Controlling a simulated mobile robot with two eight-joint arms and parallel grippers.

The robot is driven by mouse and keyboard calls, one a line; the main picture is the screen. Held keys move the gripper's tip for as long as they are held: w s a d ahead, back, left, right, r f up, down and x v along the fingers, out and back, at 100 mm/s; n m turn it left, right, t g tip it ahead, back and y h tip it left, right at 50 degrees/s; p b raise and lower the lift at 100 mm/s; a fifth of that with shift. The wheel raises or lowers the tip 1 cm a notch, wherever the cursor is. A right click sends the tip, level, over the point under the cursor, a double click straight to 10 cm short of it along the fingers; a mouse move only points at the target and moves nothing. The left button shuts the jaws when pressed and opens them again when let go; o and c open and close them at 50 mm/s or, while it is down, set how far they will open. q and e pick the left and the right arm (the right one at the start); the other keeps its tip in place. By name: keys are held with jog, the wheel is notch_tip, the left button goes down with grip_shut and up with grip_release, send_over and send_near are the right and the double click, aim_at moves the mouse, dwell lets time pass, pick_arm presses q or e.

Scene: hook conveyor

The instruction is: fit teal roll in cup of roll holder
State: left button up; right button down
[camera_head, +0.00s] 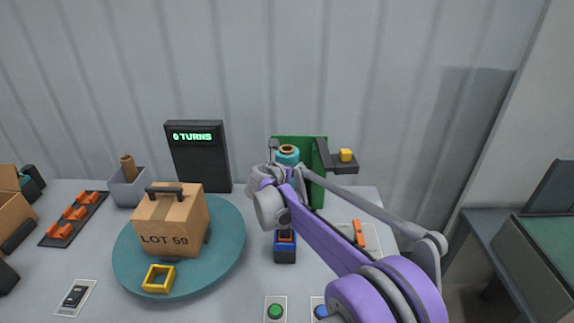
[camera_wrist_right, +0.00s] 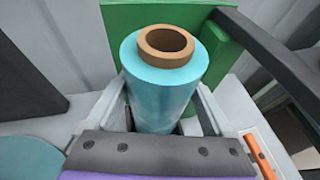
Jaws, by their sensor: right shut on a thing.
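The teal roll (camera_head: 287,157) stands upright with a brown core ring on top. It also shows large in the right wrist view (camera_wrist_right: 160,97). My right gripper (camera_head: 276,172) is shut on it, with a grey finger on either side of the roll in the wrist view. A green upright panel (camera_head: 318,185) stands just behind the roll. The roll's lower end is hidden by my gripper and arm. I cannot tell whether it touches anything below, and no cup of a holder can be clearly made out. My left gripper is not in view.
A black arm (camera_head: 340,168) with a yellow block juts right from the panel. Below my gripper stands a dark blue block (camera_head: 285,252). Left are a teal turntable (camera_head: 225,262) carrying a carton (camera_head: 172,225) and yellow frame, and a black display (camera_head: 197,165). Buttons line the front edge.

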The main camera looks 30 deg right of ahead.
jog(key=shift+f+b, duration=0.35)
jog(key=shift+f, duration=0.25)
dwell(0.3)
